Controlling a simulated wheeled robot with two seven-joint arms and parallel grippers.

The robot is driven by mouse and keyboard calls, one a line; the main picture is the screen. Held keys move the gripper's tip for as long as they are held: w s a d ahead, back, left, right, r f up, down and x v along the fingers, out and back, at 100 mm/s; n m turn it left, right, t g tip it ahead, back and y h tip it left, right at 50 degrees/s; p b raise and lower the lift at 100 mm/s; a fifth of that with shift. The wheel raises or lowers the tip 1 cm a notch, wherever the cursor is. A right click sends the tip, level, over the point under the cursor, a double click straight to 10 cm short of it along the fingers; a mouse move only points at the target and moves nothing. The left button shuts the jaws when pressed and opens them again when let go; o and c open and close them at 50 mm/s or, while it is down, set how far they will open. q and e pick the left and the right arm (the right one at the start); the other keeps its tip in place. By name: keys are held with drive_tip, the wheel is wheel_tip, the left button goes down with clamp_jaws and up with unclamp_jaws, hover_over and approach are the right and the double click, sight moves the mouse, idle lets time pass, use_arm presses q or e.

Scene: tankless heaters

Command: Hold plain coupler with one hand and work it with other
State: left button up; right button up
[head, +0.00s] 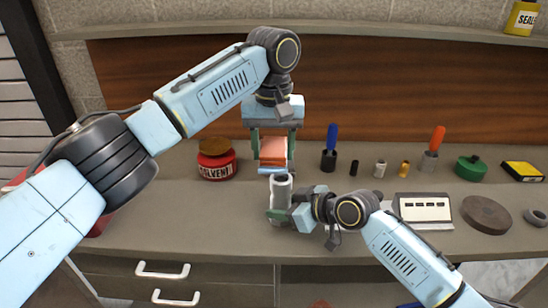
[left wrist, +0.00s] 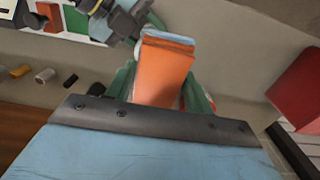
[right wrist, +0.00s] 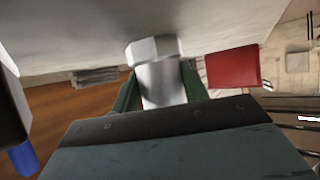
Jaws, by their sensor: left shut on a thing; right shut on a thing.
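The plain coupler (head: 281,190) is a pale grey upright cylinder with an open top. My right gripper (head: 281,214) is shut on it from the right side, low on its body. In the right wrist view the coupler (right wrist: 160,82) stands between the green fingers, with a wider faceted collar at one end. My left gripper (head: 273,148) points down and is shut on an orange block (head: 272,153) with a light blue edge. The block (left wrist: 160,75) also shows between the fingers in the left wrist view. It is just above and behind the coupler; I cannot tell whether they touch.
A red solvent can (head: 217,164) stands left on the bench (head: 180,215). Blue-handled (head: 331,138) and orange-handled (head: 436,140) tools and small cylinders stand right of the left gripper. A white panelled box (head: 424,207), a green can (head: 470,168) and a brown disc (head: 487,213) are further right.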

use_arm(q)
drive_tip(key=shift+r, duration=1.7)
use_arm(e)
drive_tip(key=shift+s+d+f, duration=0.1)
drive_tip(key=shift+s+f, duration=0.05)
drive_tip(key=shift+f, duration=0.4)
use_arm(q)
drive_tip(key=shift+w+f, duration=0.1)
use_arm(e)
drive_tip(key=o, duration=0.9)
drive_tip(key=shift+o, duration=0.3)
drive_tip(key=shift+r, duration=0.2)
drive_tip(key=shift+r, duration=0.1)
drive_tip(key=v, duration=1.1)
drive_tip(key=shift+d+r, duration=0.2)
drive_tip(key=shift+d, duration=0.1)
drive_tip(key=shift+s, duration=0.15)
